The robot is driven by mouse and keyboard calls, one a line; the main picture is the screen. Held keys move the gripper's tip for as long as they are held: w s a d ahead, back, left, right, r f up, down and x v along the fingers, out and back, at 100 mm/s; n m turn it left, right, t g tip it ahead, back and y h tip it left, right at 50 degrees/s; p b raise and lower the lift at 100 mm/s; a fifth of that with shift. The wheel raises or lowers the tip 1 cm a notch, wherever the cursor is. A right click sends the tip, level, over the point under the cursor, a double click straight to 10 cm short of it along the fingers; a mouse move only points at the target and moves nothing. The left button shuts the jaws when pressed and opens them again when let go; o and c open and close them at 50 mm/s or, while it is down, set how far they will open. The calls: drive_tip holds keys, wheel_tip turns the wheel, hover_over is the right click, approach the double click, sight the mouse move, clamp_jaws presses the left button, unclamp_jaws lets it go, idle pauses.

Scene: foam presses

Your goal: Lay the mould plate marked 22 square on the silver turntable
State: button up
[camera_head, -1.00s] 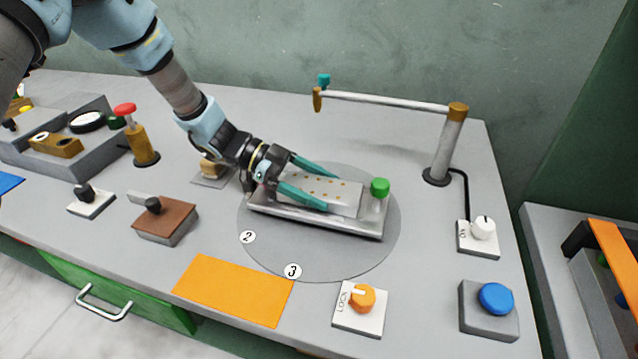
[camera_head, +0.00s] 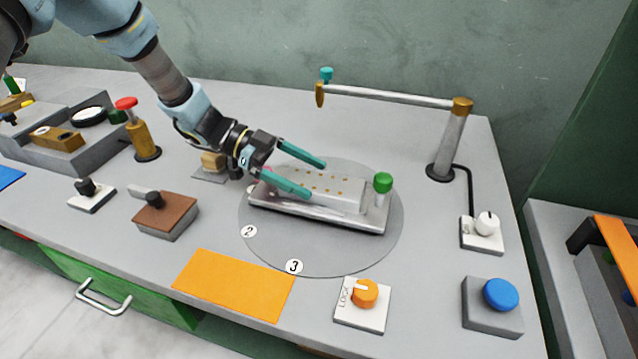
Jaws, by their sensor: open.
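A silver plate with small brass-coloured dots (camera_head: 335,192) lies on a larger silver base (camera_head: 318,218) with a green-topped post (camera_head: 382,188) at its right end. The base rests on the round grey turntable (camera_head: 310,255), which has number discs on its rim. No 22 mark is readable on the plate. My gripper (camera_head: 318,178) is open, its teal fingers spread above the left part of the plate. The near finger overlaps the plate in the picture; whether it touches cannot be told.
An orange mat (camera_head: 234,286) and an orange LOCK knob (camera_head: 364,293) lie in front. A post with a swing arm (camera_head: 390,99) stands behind right. A blue button (camera_head: 500,295) is front right; a brown block (camera_head: 165,216) and red-topped post (camera_head: 140,130) are left.

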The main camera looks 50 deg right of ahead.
drive_tip(key=b+v, duration=0.1)
drive_tip(key=v, duration=0.7)
drive_tip(key=shift+w+r+b, duration=0.1)
drive_tip(key=shift+w+b, duration=0.1)
drive_tip(key=shift+b, duration=0.2)
